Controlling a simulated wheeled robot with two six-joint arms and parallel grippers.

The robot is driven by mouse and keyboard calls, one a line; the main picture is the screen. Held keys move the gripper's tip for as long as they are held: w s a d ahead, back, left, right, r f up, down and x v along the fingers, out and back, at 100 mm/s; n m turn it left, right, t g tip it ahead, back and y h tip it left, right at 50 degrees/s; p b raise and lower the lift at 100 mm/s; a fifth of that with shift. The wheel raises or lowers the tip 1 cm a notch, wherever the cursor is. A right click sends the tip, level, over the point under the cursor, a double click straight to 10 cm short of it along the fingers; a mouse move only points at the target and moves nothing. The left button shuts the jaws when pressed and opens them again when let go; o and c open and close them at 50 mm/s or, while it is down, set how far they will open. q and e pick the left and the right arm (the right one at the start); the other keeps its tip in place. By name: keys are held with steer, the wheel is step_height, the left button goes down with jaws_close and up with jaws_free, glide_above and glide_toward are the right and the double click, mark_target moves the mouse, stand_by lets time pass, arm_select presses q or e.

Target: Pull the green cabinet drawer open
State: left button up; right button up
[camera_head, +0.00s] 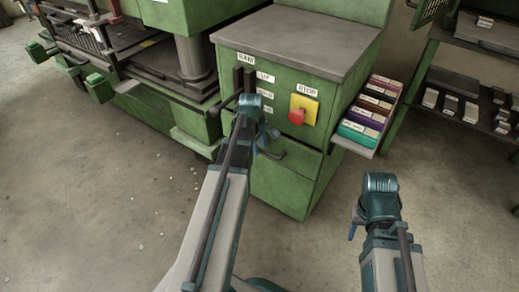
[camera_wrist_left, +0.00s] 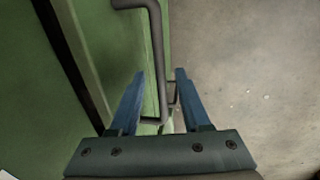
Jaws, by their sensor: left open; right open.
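The green cabinet (camera_head: 330,105) stands in the middle of the head view, with the drawer front (camera_head: 283,186) below its button panel. The drawer looks flush with the cabinet. Its dark bar handle (camera_head: 279,154) is partly hidden by my left gripper (camera_head: 264,146). In the left wrist view, my left gripper (camera_wrist_left: 160,73) is open, with the handle (camera_wrist_left: 158,50) running lengthwise between its two blue fingers. I cannot tell whether either finger touches it. My right gripper (camera_head: 352,228) is open and empty, over the floor to the right of the cabinet, with its fingers mostly hidden.
A red stop button (camera_head: 297,116) on a yellow plate is above the drawer. A side tray with several coloured boxes (camera_head: 368,114) juts from the cabinet's right. A green press (camera_head: 150,95) stands left, a dark shelf (camera_head: 465,85) right.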

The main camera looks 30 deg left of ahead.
arm_select(q)
jaws_close()
stand_by(1.4)
